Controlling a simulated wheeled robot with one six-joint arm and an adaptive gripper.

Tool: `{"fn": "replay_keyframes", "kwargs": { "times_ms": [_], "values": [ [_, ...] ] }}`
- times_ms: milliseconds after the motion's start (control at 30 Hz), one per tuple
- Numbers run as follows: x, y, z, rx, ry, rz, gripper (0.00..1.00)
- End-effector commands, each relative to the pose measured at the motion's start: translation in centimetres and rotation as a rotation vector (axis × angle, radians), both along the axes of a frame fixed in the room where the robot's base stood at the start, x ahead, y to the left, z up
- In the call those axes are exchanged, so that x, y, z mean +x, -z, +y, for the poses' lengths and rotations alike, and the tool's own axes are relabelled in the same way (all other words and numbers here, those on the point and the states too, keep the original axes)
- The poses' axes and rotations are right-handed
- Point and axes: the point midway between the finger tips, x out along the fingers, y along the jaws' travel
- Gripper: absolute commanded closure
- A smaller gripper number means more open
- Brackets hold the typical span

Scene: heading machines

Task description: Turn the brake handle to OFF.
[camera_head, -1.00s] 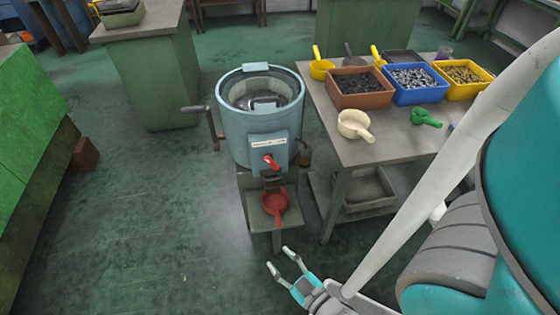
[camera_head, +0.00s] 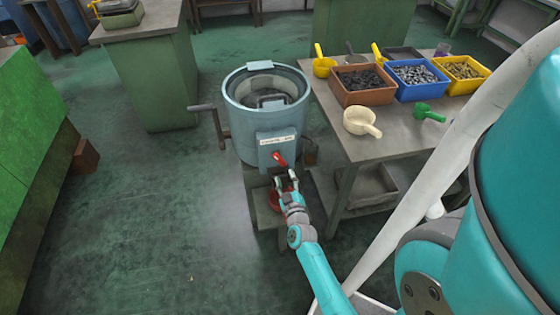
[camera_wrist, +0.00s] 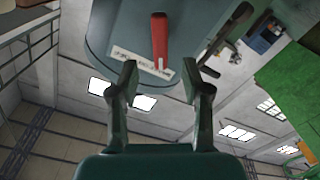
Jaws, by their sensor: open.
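The brake handle is a small red lever (camera_head: 279,159) on the front plate of the blue round drum machine (camera_head: 240,140). It sits just below a white label strip (camera_head: 277,140) and is tilted in the head view. The label's text is too small to read. In the wrist view the red handle (camera_wrist: 160,40) shows beyond the fingertips, next to the label. My gripper (camera_head: 285,176) is just below the handle, in front of the machine. In the wrist view its fingers (camera_wrist: 158,82) are apart, with nothing between them, and the handle lies ahead of the gap.
A crank handle (camera_head: 203,108) sticks out at the drum's left. A red pan (camera_head: 274,200) sits below my gripper, partly hidden. To the right, a table (camera_head: 395,145) holds a brown bin (camera_head: 362,97), a blue bin (camera_head: 415,97) and scoops.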

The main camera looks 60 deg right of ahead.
Motion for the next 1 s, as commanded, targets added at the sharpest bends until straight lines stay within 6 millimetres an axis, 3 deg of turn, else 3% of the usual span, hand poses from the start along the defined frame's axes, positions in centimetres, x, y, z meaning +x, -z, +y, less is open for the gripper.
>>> {"fn": "replay_keyframes", "kwargs": {
  "times_ms": [500, 1000],
  "values": [
    [5.3, 0.0, -6.1, 0.000, -0.001, 0.000, 0.52],
    [6.0, 0.0, -7.0, 0.001, -0.002, 0.001, 0.55]
  ]
}}
